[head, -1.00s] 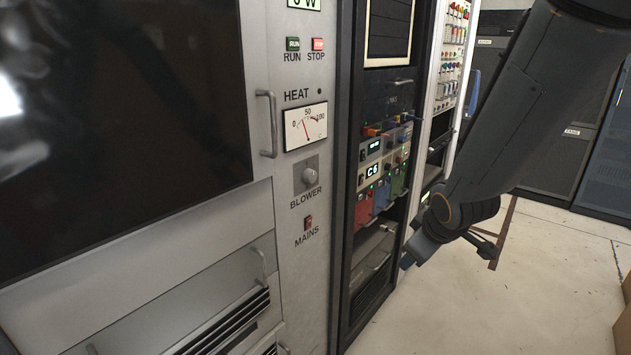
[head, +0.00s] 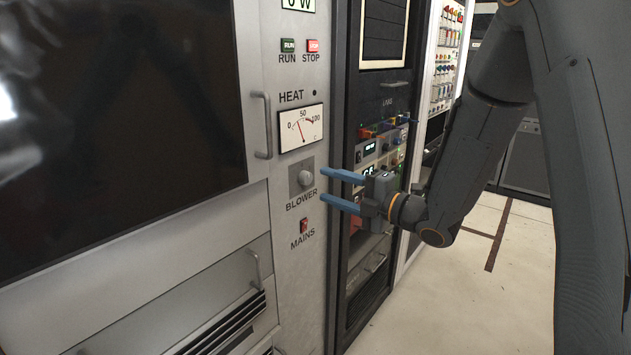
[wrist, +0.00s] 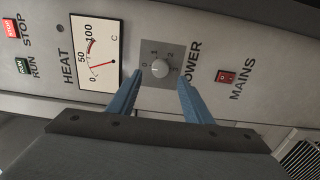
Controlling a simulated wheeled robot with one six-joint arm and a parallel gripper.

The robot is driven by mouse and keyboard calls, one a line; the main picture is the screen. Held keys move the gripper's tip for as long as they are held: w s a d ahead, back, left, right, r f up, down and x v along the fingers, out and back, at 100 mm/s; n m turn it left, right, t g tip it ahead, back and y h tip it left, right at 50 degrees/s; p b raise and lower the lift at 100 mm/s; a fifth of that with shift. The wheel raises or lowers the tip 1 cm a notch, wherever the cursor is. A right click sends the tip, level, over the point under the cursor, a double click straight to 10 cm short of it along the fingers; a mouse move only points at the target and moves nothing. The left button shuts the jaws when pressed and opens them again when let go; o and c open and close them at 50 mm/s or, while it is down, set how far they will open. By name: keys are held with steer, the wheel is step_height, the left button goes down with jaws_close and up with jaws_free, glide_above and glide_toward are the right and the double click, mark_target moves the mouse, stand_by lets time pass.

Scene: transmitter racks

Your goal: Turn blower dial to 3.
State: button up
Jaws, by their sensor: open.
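The blower dial is a small round grey knob (head: 305,178) on a square plate above the BLOWER label. In the wrist view the knob (wrist: 160,68) shows on its plate with small numerals around it; 0, 1 and 2 seem readable. I cannot tell where it points. My gripper (head: 322,184) has two blue fingers, open and apart, just to the right of the dial in the head view. In the wrist view my gripper (wrist: 160,79) has its fingertips on either side of the knob, with nothing between them touching. Part of the BLOWER label is hidden behind a finger.
The heat meter (head: 301,127) is above the dial and the red MAINS switch (head: 304,226) below. RUN (head: 287,46) and STOP (head: 313,45) buttons are higher up. A cabinet handle (head: 262,125) juts out at left. A dark equipment rack (head: 385,100) stands right of the panel.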

mark_target(309, 179)
steer(key=shift+p+x, duration=0.4)
steer(key=shift+x, duration=2.35)
steer(key=c, duration=1.1)
steer(key=shift+o, duration=0.2)
